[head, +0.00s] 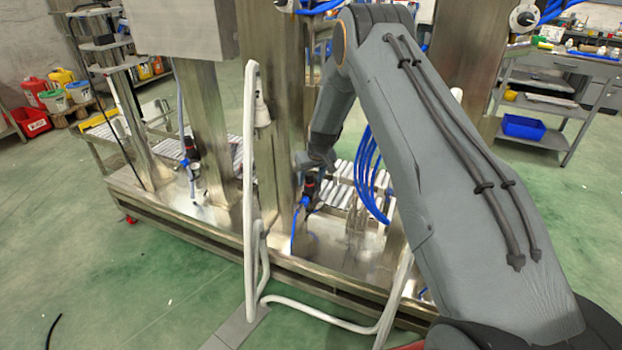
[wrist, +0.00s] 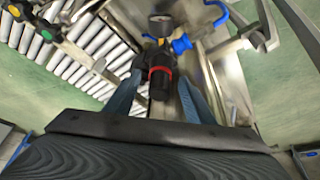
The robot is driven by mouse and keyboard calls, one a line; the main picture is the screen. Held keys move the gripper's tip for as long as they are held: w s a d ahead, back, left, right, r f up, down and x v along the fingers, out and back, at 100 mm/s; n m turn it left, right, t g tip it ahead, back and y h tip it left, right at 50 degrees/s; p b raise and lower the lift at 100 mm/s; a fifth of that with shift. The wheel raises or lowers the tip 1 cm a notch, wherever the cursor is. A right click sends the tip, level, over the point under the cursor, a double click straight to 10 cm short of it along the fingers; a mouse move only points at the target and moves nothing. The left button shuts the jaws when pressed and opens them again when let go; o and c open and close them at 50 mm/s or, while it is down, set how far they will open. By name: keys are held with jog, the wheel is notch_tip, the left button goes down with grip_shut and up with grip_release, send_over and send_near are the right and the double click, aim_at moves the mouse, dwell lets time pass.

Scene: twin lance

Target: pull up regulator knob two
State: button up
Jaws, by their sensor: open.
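A regulator with a black knob and red ring (wrist: 160,72) is in the middle of the wrist view, with a round gauge (wrist: 162,24) beyond it. In the head view this regulator (head: 309,188) stands on the steel frame, partly behind my arm. My gripper (wrist: 158,80) is open, with one blue finger on each side of the knob; I cannot tell whether they touch it. In the head view my gripper (head: 314,164) is small and partly hidden at the regulator's top. A second regulator (head: 190,150) stands further left. No number shows on either.
Blue hoses (head: 368,175) hang right of the regulator. A white bent-tube frame (head: 250,180) stands in front. Steel posts (head: 280,110) rise beside my arm. A roller conveyor (wrist: 75,45) lies left in the wrist view.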

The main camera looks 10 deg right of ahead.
grip_shut()
jog(key=shift+r, duration=0.55)
grip_release()
jog(key=shift+r, duration=0.1)
jog(key=v, duration=0.7)
jog(key=shift+r, duration=0.35)
jog(key=shift+s, duration=0.15)
